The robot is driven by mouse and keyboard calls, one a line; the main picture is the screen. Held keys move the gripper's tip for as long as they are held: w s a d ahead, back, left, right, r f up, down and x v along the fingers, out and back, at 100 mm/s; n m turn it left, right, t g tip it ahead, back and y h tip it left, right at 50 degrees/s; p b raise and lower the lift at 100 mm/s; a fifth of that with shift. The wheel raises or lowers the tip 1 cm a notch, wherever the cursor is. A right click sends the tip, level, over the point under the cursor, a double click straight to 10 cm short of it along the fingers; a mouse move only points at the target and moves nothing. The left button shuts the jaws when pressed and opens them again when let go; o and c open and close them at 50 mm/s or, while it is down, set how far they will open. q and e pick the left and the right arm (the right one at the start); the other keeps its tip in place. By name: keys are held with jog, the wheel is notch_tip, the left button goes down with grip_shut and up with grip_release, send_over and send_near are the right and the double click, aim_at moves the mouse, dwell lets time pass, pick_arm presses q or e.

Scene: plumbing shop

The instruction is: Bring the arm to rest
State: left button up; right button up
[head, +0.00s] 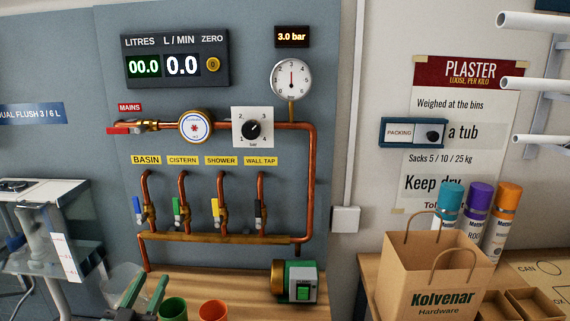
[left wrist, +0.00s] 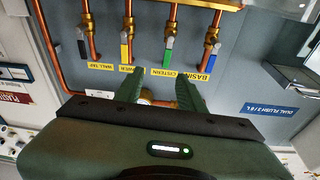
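My left gripper (head: 145,292) is low at the left of the head view, over the near end of the wooden bench below the pipe panel. Its two dark green fingers stand apart with nothing between them. In the left wrist view the gripper (left wrist: 160,78) also shows open and empty, pointing at the panel, which appears upside down there. The fingertips look close to the basin, cistern and shower labels in that view, but I cannot tell their distance from the panel. My right gripper is in neither view.
The copper pipe panel (head: 311,180) has several lever valves. A paper bag (head: 432,270) stands on the right counter.

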pick_arm(q)
jog(key=s+d+f+g, duration=0.4)
jog(key=s+f+g, duration=0.1)
jog(key=s+f, duration=0.3)
jog(key=s+d+f+g, duration=0.3)
jog(key=s+f+g, duration=0.2)
jog(key=s+f, duration=0.3)
jog(key=s+d+f+g, duration=0.1)
jog(key=s+f+g, duration=0.15)
jog(key=s, duration=0.65)
jog(key=s+d+f+g, duration=0.2)
jog(key=s+g, duration=0.2)
jog(key=s, duration=0.5)
notch_tip(320, 180, down, 28)
jog(key=s+g, duration=0.2)
jog(key=s, duration=0.1)
jog(key=s+a+f+m+y, duration=0.1)
jog(key=s+a+f, duration=0.2)
jog(key=s+f, duration=1.1)
jog(key=shift+s+f+g, duration=0.2)
jog(key=shift+s+g, duration=0.25)
jog(key=shift+s, duration=0.45)
jog(key=shift+a, duration=0.1)
